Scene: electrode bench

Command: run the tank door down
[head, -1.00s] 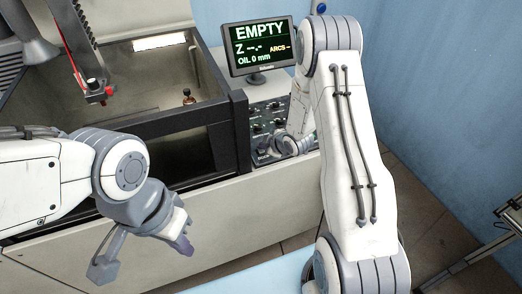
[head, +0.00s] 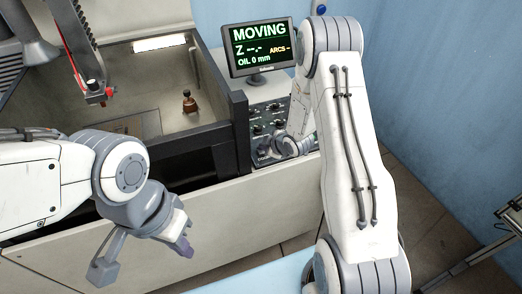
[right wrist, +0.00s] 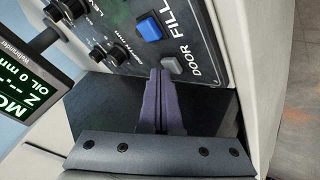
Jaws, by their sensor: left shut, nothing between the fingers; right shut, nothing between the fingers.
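The tank (head: 165,75) is on the left of the head view. The dark top bar of its front door (head: 190,144) stands partway down, and more of the tank's inside shows above it. The display (head: 258,46) reads MOVING. My right gripper (right wrist: 164,73) is shut and empty, with its purple fingertips at the grey button (right wrist: 171,65) labelled DOOR. The fingertips partly hide that button, and I cannot tell how far it is pushed in. My left gripper (head: 186,248) is shut and empty in front of the tank's lower front panel.
A blue button (right wrist: 149,28) labelled FILL sits close beside the DOOR button. Several black knobs are on the control panel (head: 266,120). A brown bottle (head: 189,102) stands inside the tank. A red-tipped tool head (head: 98,90) hangs over the tank's left side.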

